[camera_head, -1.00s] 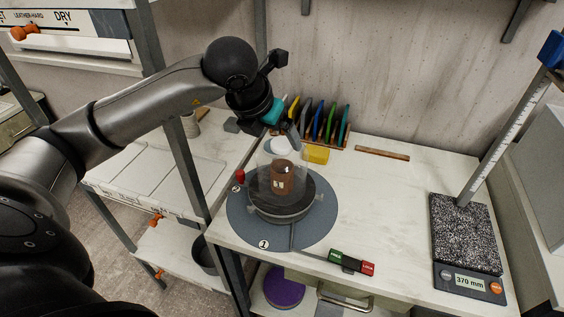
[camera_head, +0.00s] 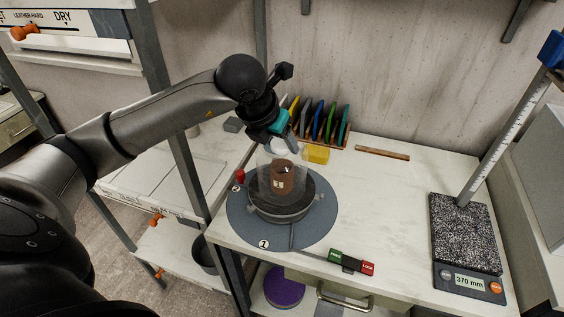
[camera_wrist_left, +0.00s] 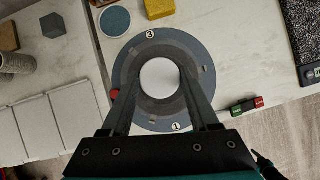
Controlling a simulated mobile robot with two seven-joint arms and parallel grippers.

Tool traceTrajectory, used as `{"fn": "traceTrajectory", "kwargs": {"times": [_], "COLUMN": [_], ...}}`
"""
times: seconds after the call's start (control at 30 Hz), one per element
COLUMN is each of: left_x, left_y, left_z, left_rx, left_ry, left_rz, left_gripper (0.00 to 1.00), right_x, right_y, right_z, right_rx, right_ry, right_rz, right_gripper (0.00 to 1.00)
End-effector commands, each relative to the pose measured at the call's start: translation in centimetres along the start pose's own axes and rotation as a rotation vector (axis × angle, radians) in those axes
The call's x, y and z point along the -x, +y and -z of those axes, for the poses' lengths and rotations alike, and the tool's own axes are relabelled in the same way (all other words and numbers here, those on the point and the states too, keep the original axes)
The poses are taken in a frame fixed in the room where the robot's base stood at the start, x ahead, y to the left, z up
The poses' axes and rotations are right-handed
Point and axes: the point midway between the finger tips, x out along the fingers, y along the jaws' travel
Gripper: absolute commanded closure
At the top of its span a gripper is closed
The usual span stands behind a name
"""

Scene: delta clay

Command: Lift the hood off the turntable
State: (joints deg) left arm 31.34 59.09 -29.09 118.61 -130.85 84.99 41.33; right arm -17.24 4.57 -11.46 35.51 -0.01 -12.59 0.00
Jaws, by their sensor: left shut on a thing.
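The clear hood (camera_head: 267,166) stands like a dome around a brown pot (camera_head: 282,178) on the dark wheel of the turntable (camera_head: 281,212). Its white knob (camera_head: 283,145) is on top. My left gripper (camera_head: 285,143) comes down from the upper left and is shut on the knob. In the left wrist view, the two fingers (camera_wrist_left: 160,85) lie on either side of the round white knob (camera_wrist_left: 159,80), above the turntable disc (camera_wrist_left: 128,68). I cannot tell any gap under the hood's rim. My right gripper is out of view.
A rack of coloured tools (camera_head: 318,122) and a yellow block (camera_head: 317,154) stand behind the turntable. A green and red switch (camera_head: 351,262) lies at the front, and a speckled gauge base (camera_head: 465,234) at the right. The table between is clear. A shelf post (camera_head: 190,180) stands left.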

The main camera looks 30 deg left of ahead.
Motion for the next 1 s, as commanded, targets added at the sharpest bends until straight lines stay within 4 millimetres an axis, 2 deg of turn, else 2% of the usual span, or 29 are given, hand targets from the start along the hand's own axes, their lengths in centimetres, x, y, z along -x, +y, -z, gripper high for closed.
{"fn": "traceTrajectory", "kwargs": {"times": [0.03,0.33,0.83,1.0], "left_x": [0.01,0.02,0.08,0.64], "left_y": [0.01,0.01,0.03,0.34], "left_z": [-0.01,-0.02,-0.09,-0.55], "left_rx": [0.000,0.000,0.000,0.000], "left_ry": [0.000,-0.001,-0.002,-0.002], "left_rz": [0.000,0.000,0.000,-0.001], "left_gripper": [0.66,0.99,1.00,1.00], "right_x": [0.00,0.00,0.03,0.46], "right_y": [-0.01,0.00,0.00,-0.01], "right_z": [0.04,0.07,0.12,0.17], "right_rx": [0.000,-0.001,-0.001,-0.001], "right_ry": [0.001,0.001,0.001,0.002], "right_rz": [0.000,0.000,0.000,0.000], "right_gripper": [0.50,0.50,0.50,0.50]}}
